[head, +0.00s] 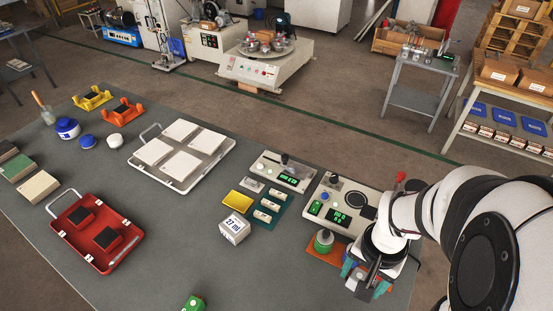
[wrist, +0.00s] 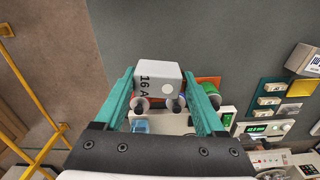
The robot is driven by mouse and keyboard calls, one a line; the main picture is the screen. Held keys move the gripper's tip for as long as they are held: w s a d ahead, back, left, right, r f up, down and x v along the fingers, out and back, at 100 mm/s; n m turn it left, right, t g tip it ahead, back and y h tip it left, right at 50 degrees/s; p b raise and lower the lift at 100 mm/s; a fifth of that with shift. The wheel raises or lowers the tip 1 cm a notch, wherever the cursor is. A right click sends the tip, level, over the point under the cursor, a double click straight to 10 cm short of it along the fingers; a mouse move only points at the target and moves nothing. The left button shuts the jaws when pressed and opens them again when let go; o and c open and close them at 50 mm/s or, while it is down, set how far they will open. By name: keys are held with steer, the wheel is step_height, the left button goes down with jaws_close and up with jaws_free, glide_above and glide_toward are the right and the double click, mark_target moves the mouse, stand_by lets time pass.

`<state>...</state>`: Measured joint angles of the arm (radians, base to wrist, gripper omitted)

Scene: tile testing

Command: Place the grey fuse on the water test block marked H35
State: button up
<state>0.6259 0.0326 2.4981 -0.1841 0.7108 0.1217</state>
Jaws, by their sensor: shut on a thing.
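The grey-white fuse (wrist: 158,80), marked 16 A, is held between the teal fingers of my gripper (wrist: 160,92) in the wrist view. A finger stands on each side of it, and its lettering runs sideways. In the head view my gripper (head: 366,278) is at the right front of the bench, in front of a panel with a green display, and partly hides the fuse. I cannot read H35 on anything. A white block (head: 235,228) with dark lettering that looks like 27 stands left of the panels; it also shows at the wrist view's right edge (wrist: 303,59).
Two display panels (head: 288,170) (head: 346,209) stand along the bench's right side. A red tray (head: 72,240) and a tray of white tiles (head: 198,174) lie further left. The middle front is mostly clear.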

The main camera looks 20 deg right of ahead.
steer(key=w+a+r+n, duration=0.1)
steer(key=w+a, duration=0.1)
steer(key=w, duration=0.5)
steer(key=w+a+r, duration=0.1)
steer(key=w+r, duration=0.1)
steer(key=w, duration=0.4)
glide_above(234, 224)
steer(key=shift+n, duration=0.3)
steer(key=f, duration=0.5)
steer(key=shift+s+d, duration=0.15)
steer(key=shift+d, duration=0.25)
steer(key=f, duration=0.3)
steer(key=shift+a+f, duration=0.35)
steer(key=shift+a, duration=0.05)
steer(key=shift+f, duration=0.35)
